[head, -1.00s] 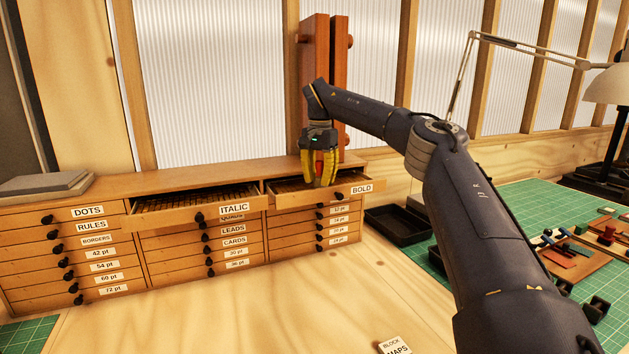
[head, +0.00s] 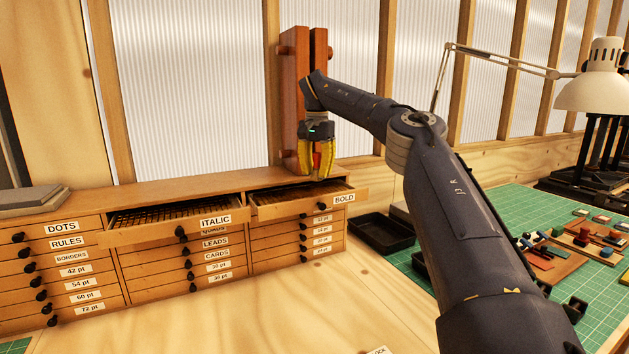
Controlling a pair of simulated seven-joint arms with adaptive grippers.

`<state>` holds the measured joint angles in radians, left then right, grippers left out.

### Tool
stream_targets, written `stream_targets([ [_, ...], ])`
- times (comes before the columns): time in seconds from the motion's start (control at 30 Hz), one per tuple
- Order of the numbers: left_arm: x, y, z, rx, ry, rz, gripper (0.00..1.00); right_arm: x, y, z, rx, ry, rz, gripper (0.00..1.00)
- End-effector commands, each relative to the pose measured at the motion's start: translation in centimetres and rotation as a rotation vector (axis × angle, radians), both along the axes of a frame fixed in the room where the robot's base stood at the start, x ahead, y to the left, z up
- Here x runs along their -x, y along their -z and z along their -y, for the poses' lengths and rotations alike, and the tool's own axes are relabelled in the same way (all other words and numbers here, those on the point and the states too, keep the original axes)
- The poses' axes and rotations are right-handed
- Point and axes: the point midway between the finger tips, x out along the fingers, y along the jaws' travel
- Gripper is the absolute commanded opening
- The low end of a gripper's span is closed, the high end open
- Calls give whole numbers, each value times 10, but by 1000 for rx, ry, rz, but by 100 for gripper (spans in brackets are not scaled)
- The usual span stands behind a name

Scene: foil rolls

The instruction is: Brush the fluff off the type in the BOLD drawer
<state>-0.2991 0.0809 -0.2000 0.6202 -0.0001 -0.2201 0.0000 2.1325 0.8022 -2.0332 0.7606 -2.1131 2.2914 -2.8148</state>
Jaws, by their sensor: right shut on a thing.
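The BOLD drawer (head: 290,208) stands pulled out at the top right of the wooden cabinet, its label on the right of its front. Its inside shows as a narrow dark strip; fluff and single pieces of type are too small to tell. My right gripper (head: 318,171) is over the back right of this drawer, pointing down, its yellow fingers shut on a red thing (head: 317,161). This may be a brush handle; its lower end is hidden or too small to make out. Whether it touches the type I cannot tell. My left gripper is out of view.
The ITALIC drawer (head: 150,231) also stands open, to the left of BOLD. A red-brown upright piece (head: 294,100) stands behind my gripper. A black tray (head: 385,233) lies right of the cabinet. A lamp (head: 592,92) and a green mat (head: 500,205) are farther right. Bare bench lies in front.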

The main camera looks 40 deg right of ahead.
Motion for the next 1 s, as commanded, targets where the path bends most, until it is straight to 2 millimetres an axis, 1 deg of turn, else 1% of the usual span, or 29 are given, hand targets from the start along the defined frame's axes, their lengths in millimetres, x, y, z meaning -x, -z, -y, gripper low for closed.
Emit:
stream_targets([
  [0.03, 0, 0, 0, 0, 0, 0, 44, 1, -7, 1, 0, 3, 3, 0],
  [0.2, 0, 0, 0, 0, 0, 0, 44, 6, -21, 6, 0, 11, 2, 0],
  [0.33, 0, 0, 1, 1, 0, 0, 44, 9, -29, 9, 0, 16, 1, 0],
  [0.9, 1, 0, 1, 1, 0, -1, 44, 9, -30, 10, -1, 16, 0, 0],
  [1.0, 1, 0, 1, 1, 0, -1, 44, 5, -28, 3, 4, 8, -6, 0],
])
